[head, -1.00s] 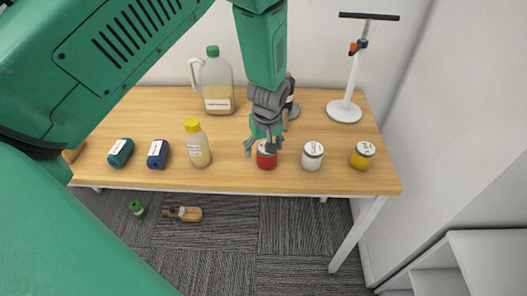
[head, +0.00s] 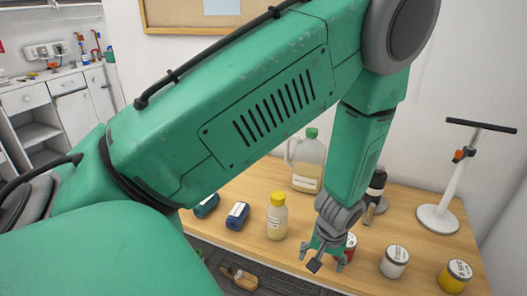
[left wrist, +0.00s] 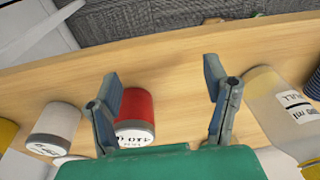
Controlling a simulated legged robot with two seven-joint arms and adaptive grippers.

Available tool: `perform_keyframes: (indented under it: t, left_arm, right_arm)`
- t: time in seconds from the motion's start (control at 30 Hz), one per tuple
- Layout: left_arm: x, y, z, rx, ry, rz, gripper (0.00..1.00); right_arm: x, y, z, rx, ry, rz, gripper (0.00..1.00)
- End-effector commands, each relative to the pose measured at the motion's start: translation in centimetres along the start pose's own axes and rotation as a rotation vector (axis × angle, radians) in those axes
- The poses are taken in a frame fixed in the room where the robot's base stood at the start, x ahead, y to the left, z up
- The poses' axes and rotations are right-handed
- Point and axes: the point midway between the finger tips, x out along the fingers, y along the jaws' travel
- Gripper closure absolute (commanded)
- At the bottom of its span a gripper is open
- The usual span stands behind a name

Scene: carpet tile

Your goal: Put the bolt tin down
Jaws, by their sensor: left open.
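A red tin (head: 351,244) with a white-labelled lid stands on the wooden table (head: 415,212), partly hidden behind my left gripper (head: 322,258). In the left wrist view the red tin (left wrist: 137,112) shows beside and beyond one finger. Its label is only partly readable, so I cannot tell for sure that it is the bolt tin. My left gripper (left wrist: 165,105) is open, its fingers wide apart with nothing held between them. A white tin (head: 394,262) and a yellow tin (head: 455,277) stand to the right. My right gripper is not in view.
A yellow-capped bottle (head: 277,218) stands left of the gripper, with blue (head: 237,216) and green (head: 206,206) containers further left. A brown object (head: 239,278) lies on the carpet.

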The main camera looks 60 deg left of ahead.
Motion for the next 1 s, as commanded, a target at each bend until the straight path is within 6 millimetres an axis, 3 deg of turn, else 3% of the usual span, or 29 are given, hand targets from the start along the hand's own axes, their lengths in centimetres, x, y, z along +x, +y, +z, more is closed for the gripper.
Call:
perform_keyframes:
  t: [0.03, 0.1, 0.2, 0.33, 0.47, 0.77, 0.87, 1.0]
  left_arm:
    - [2.8, -2.2, 4.0, 0.105, -0.031, -0.007, 0.31]
    - [5.0, -4.4, 8.3, 0.256, -0.043, 0.01, 0.31]
    - [6.6, -6.9, 13.8, 0.438, -0.057, 0.047, 0.31]
    - [6.8, -8.8, 18.3, 0.592, -0.061, 0.092, 0.31]
    - [6.7, -9.4, 19.9, 0.654, -0.057, 0.114, 0.31]
    - [6.8, -9.3, 19.9, 0.659, -0.053, 0.116, 0.31]
    - [7.8, -9.3, 20.0, 0.658, -0.053, 0.116, 0.31]
    - [10.6, -9.0, 20.2, 0.658, -0.055, 0.115, 0.31]
  right_arm:
    - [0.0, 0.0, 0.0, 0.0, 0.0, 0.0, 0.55]
    - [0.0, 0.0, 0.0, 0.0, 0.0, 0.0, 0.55]
    - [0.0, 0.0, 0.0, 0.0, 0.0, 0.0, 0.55]
    - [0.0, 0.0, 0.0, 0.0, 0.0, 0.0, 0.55]
    - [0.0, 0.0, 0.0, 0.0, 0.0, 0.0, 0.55]
    - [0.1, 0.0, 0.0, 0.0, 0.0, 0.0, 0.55]
    - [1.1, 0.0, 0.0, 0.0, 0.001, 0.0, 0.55]
    - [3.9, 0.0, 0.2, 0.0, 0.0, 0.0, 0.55]
